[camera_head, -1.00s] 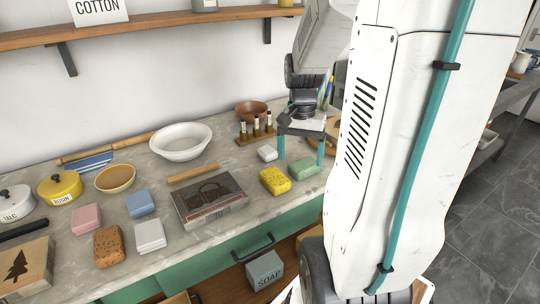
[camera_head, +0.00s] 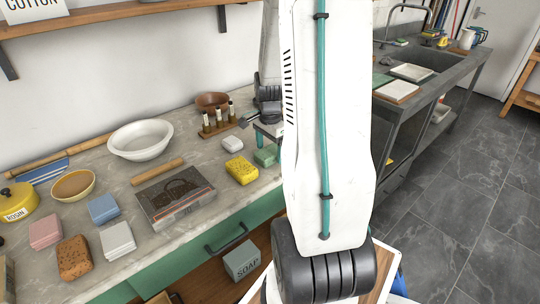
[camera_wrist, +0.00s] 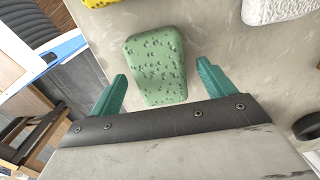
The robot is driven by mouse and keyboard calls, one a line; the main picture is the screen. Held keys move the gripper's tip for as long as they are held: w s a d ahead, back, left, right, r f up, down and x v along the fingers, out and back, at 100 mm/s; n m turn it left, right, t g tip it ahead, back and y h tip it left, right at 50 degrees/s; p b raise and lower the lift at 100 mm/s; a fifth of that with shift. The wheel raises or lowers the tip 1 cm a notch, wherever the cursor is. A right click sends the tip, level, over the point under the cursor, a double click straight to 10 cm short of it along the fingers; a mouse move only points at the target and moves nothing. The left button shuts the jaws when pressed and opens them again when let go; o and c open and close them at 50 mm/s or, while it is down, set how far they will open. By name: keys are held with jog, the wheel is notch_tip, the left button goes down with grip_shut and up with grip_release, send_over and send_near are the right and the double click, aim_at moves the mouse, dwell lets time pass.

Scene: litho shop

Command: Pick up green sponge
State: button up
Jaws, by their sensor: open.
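The green sponge (camera_wrist: 157,67) lies on the stone counter in the wrist view, with dark pores on its top. My gripper (camera_wrist: 162,82) is open, with one teal finger on each side of the sponge's near end. The fingertips look apart from the sponge, and I cannot tell how high they are above the counter. In the head view the green sponge (camera_head: 265,157) shows at the counter's right part, partly hidden by my arm. My gripper (camera_head: 270,138) is mostly hidden there behind my arm.
A yellow sponge (camera_head: 241,169) lies just left of the green one, and a white block (camera_head: 232,144) lies behind. A printing stone (camera_head: 175,196) and more sponges lie further left. The counter (camera_head: 205,226) ends at a green front. A sink bench (camera_head: 425,85) stands at right.

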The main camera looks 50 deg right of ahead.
jog(key=shift+f, duration=0.65)
jog(key=c, duration=1.1)
jog(key=shift+r, duration=0.15)
jog(key=shift+c, duration=0.2)
